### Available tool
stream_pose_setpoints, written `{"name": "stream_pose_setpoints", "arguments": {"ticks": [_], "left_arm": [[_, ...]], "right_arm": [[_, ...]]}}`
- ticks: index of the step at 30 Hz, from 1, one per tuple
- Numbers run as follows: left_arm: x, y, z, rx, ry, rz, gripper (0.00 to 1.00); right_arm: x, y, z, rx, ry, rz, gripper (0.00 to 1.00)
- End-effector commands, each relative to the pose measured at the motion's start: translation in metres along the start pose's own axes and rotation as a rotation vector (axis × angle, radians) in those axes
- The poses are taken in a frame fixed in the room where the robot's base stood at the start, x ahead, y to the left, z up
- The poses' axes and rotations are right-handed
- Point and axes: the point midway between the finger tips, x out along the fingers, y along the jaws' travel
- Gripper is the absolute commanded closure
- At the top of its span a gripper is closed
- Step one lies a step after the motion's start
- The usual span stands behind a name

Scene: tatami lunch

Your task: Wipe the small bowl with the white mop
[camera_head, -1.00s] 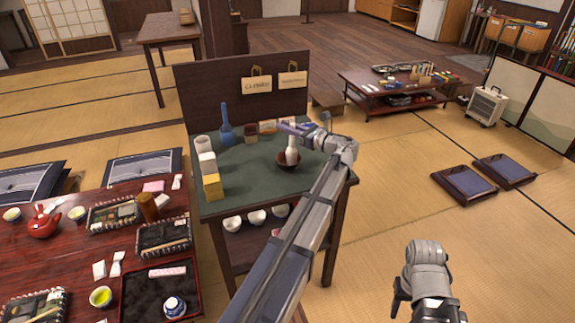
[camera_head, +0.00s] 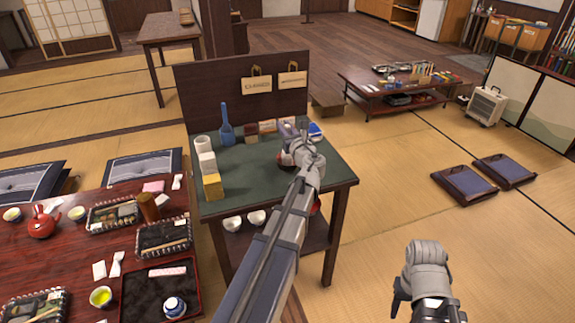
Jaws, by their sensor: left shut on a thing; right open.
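My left gripper (camera_head: 297,147) is over the right part of the green-topped stand (camera_head: 247,178). It is shut on a slim thing, seemingly the white mop, which is mostly hidden behind the gripper and wrist. The small bowl, dark and reddish, is almost fully covered; only a bit of its rim (camera_head: 285,162) shows at the gripper's left. I cannot tell whether the mop touches the bowl. My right gripper (camera_head: 408,300) is open and empty at the lower right, over the tatami, away from the stand.
A blue scoop-like tool (camera_head: 226,132) stands at the back of the stand. White containers (camera_head: 205,150) and a yellow block (camera_head: 212,187) line its left side. White bowls (camera_head: 257,218) sit on the shelf below. A low red table (camera_head: 75,255) with trays is at left. The stand's middle is clear.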

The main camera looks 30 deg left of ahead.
Motion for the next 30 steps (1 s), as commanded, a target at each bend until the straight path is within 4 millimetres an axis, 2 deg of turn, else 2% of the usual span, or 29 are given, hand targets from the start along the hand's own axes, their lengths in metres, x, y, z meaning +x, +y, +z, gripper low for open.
{"name": "stream_pose_setpoints", "arguments": {"ticks": [1,18,24,30], "left_arm": [[-0.0027,0.0049,0.0002,0.0,0.0,-0.044,1.0],[0.0009,0.0062,0.0009,0.0,0.0,-0.541,1.0],[-0.0009,0.0048,0.001,0.001,0.0,-0.621,1.0],[-0.0016,0.0041,0.001,0.001,0.0,-0.625,1.0]], "right_arm": [[-0.0002,0.0,0.0,0.0,0.0,0.0,0.5],[-0.0008,0.0001,0.0,0.0,0.0,0.0,0.5],[-0.0009,0.0001,0.0,0.0,0.0,0.0,0.5],[-0.0009,0.0001,0.0,0.0,0.0,0.0,0.5]]}}
